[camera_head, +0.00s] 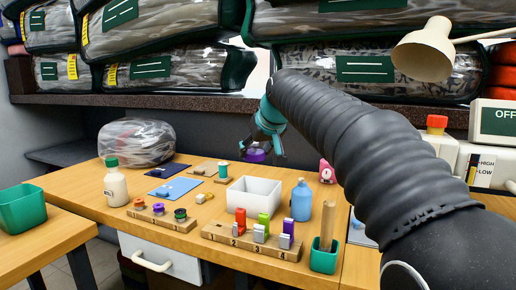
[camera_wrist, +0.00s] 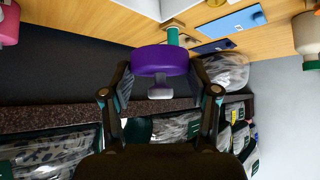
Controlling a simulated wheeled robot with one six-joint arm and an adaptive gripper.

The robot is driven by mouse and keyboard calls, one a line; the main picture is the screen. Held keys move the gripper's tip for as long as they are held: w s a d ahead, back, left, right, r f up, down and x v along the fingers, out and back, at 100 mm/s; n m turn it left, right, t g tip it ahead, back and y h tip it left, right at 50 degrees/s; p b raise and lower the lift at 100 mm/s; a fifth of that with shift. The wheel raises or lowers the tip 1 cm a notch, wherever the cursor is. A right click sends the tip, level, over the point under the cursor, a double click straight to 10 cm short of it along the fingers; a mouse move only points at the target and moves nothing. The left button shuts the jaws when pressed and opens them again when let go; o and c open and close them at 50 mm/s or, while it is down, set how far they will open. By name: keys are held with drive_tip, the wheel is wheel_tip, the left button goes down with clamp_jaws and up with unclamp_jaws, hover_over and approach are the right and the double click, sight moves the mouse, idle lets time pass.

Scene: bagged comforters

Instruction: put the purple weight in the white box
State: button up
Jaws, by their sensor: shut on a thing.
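The purple weight (camera_wrist: 160,61) is a round purple disc with a pale knob, held between the fingers of my gripper (camera_wrist: 160,85) in the wrist view. In the head view the purple weight (camera_head: 256,155) hangs at the fingertips of my gripper (camera_head: 262,148), in the air over the back of the table. The white box (camera_head: 254,193) is an open box standing on the table, lower in the picture than the weight. Its inside looks empty from here. A white corner of it also shows at the top of the wrist view (camera_wrist: 172,8).
A wooden rack (camera_head: 186,225) with coloured weights and a numbered block stand (camera_head: 223,235) stand in front of the box. A blue bottle (camera_head: 301,201) is right of the box. A white bottle (camera_head: 115,186) and a clear bag (camera_head: 137,142) are at left. A shelf (camera_head: 130,100) runs behind.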

sight(259, 160)
drive_tip(key=shift+f+b, duration=2)
drive_tip(key=shift+f, duration=0.3)
drive_tip(key=o, duration=1.4)
drive_tip(key=shift+r, duration=0.1)
wheel_tip(259, 160, up, 5)
drive_tip(key=p, duration=0.5)
drive_tip(key=shift+r+p, duration=0.4)
drive_tip(key=shift+r, duration=0.5)
drive_tip(key=shift+d, duration=0.1)
